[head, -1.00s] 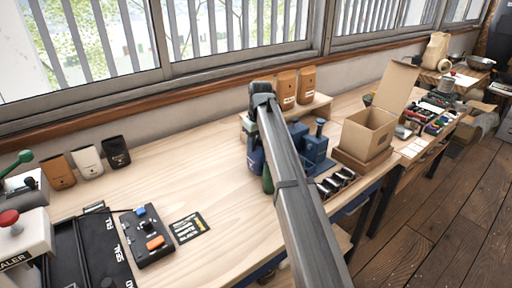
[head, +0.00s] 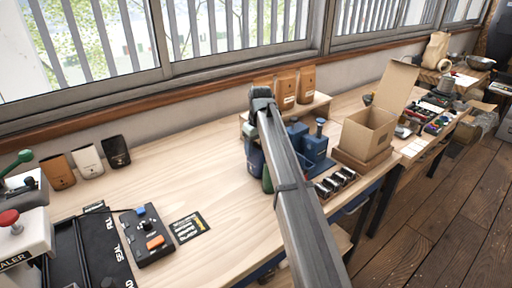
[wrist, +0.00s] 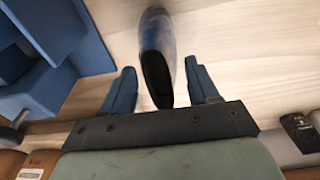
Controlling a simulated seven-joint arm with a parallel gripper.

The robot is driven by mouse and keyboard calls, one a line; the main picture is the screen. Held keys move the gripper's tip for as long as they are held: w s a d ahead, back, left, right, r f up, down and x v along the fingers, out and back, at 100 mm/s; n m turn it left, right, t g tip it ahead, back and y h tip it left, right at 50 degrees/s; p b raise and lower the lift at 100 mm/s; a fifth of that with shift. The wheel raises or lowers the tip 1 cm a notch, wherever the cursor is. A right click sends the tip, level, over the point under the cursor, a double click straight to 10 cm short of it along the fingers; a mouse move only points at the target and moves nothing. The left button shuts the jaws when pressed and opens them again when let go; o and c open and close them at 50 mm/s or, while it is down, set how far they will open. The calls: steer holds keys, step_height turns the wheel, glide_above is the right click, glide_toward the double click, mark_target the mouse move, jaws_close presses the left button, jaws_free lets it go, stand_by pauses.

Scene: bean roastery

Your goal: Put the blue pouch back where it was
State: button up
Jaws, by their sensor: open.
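The blue pouch (wrist: 158,38) shows from above in the wrist view, with its dark open mouth toward my gripper. It lies between the two blue fingers of my gripper (wrist: 159,66), with a visible gap on each side. The gripper is open. In the head view the blue pouch (head: 254,157) shows just left of my arm, near the small wooden shelf, partly hidden by the arm. My gripper's fingers are hidden there. A row of brown (head: 58,171), white (head: 87,161) and black (head: 116,152) pouches stands at the back left of the bench.
Orange-brown bags (head: 305,84) stand on the small shelf (head: 318,105). Blue equipment (head: 315,146) and an open cardboard box (head: 366,135) stand right of my arm. A control box (head: 147,240) and a dark card (head: 186,224) lie at front left. The bench between is clear.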

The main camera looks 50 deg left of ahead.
steer(key=shift+r, duration=0.1)
step_height(320, 180, up, 12)
steer(key=d, duration=0.1)
steer(key=shift+d, duration=0.25)
stand_by(0.4)
